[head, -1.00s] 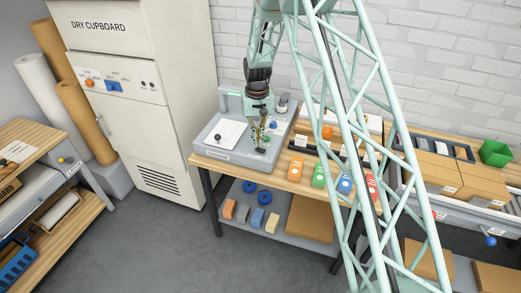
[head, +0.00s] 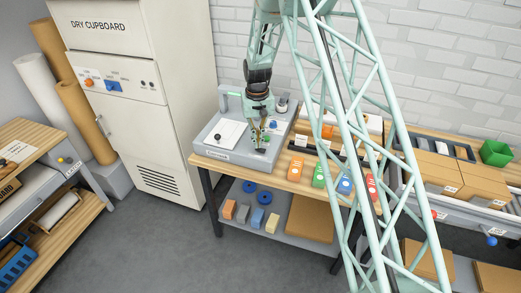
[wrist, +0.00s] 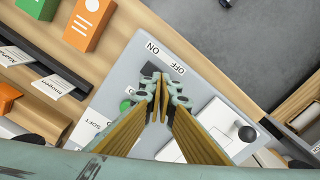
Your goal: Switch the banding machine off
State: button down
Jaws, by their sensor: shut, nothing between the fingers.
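The banding machine (head: 210,138) is a grey unit on the wooden bench, beside the dry cupboard. In the wrist view its grey panel (wrist: 124,68) carries an ON label (wrist: 152,48), an OFF label (wrist: 180,69) and a SOFT label (wrist: 92,124). A green round control (wrist: 125,105) shows left of my fingers. My gripper (head: 259,147) points down over the right front of the machine. In the wrist view its fingertips (wrist: 162,82) are together and empty, just below the ON and OFF labels.
A black knob (wrist: 246,133) stands by the white plate on the machine. Orange, green, blue and red boxes (head: 345,183) line the bench front to the right. The dry cupboard (head: 170,110) stands close at left. Floor in front of the bench is clear.

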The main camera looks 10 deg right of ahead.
jog(key=shift+f+b, duration=0.4)
jog(key=shift+f, duration=0.3)
dwell(0.8)
jog(key=shift+r, duration=0.2)
jog(key=shift+r+p, duration=1.05)
jog(key=shift+r, duration=2.3)
